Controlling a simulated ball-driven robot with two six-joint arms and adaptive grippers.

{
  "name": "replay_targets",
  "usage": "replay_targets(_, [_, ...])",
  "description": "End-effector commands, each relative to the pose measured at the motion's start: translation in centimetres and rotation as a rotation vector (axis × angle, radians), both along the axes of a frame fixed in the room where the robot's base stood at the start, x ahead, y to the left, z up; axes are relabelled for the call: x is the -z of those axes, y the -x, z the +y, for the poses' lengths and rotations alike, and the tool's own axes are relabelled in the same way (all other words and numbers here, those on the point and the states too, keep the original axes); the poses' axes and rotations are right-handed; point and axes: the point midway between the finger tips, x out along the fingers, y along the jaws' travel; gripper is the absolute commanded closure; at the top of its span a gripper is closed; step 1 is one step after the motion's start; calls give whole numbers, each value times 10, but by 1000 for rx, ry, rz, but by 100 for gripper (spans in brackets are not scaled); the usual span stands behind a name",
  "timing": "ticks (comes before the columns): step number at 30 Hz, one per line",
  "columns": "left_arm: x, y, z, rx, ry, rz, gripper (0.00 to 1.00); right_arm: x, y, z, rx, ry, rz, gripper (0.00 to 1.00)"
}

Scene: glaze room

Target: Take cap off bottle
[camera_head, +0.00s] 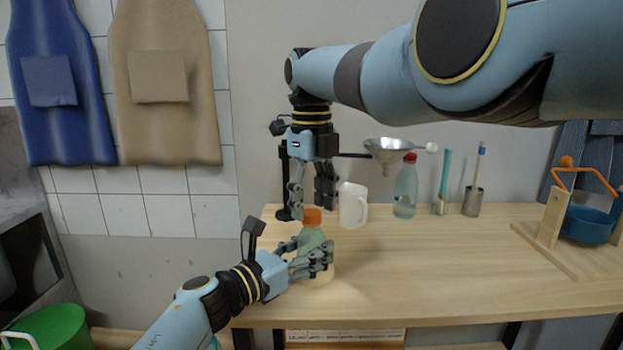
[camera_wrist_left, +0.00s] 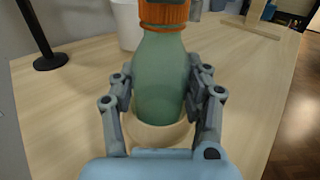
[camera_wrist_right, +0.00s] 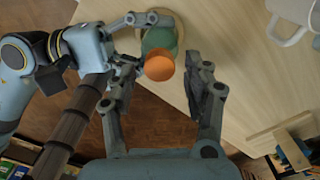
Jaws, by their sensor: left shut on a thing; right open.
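A green bottle (camera_head: 311,238) with an orange cap (camera_head: 312,216) stands upright near the table's left end. My left gripper (camera_head: 308,262) is shut around the bottle's body; in the left wrist view the bottle (camera_wrist_left: 160,75) sits between both fingers, its orange cap (camera_wrist_left: 164,12) cut by the top edge. My right gripper (camera_head: 312,205) points down from above, open, just over the cap. In the right wrist view the cap (camera_wrist_right: 159,65) lies between and beyond the open fingers (camera_wrist_right: 165,85), nearer the left finger. I cannot tell whether they touch it.
A white mug (camera_head: 352,206) stands close to the right of the bottle. A funnel (camera_head: 385,150) hangs on a stand behind. A clear red-capped bottle (camera_head: 405,190), tool holders (camera_head: 472,203) and a wooden rack (camera_head: 555,235) stand further right. The front middle of the table (camera_head: 430,275) is clear.

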Motion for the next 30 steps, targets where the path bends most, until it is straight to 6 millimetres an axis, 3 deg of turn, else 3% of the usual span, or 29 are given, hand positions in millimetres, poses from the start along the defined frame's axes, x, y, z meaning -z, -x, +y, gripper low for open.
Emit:
replay_targets(6, [0,0,0,0,0,0,100,13,0,-1,0,1,-1,49])
replay_targets(14, [0,0,0,0,0,0,100,14,0,0,0,0,0,49])
replay_targets(25, [0,0,0,0,0,0,100,14,0,-1,0,0,-1,98])
replay_targets(30, [0,0,0,0,0,0,100,14,0,-1,-14,0,-1,100])
